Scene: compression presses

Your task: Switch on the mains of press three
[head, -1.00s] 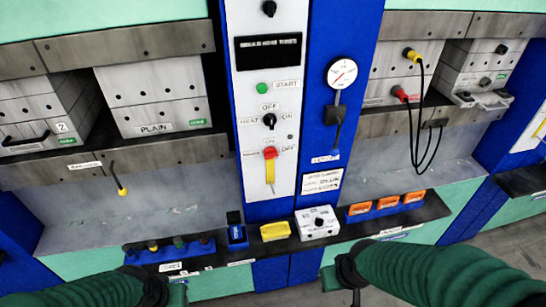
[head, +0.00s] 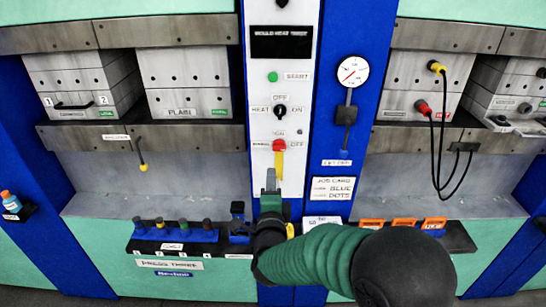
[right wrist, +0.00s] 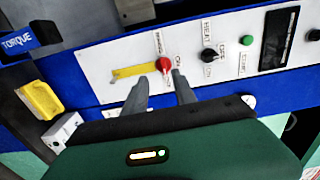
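The mains switch (head: 279,146) is a red knob with a yellow lever hanging straight down, on the white control panel of the press. A label "ON" is above it and "OFF" is to its right. The mains switch also shows in the right wrist view (right wrist: 163,65). My right gripper (head: 271,181) is just below the lever in the head view. In the right wrist view its two fingers (right wrist: 160,79) are apart and empty, with the red knob just past their tips. I cannot tell whether they touch it. My left gripper is out of view.
A black heat knob (head: 280,111) and green start button (head: 273,77) sit above the switch, under a display (head: 282,42). A gauge (head: 353,72) is to the right. My right forearm hides part of the shelf, including most of the white box. A yellow block (right wrist: 40,99) is nearby.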

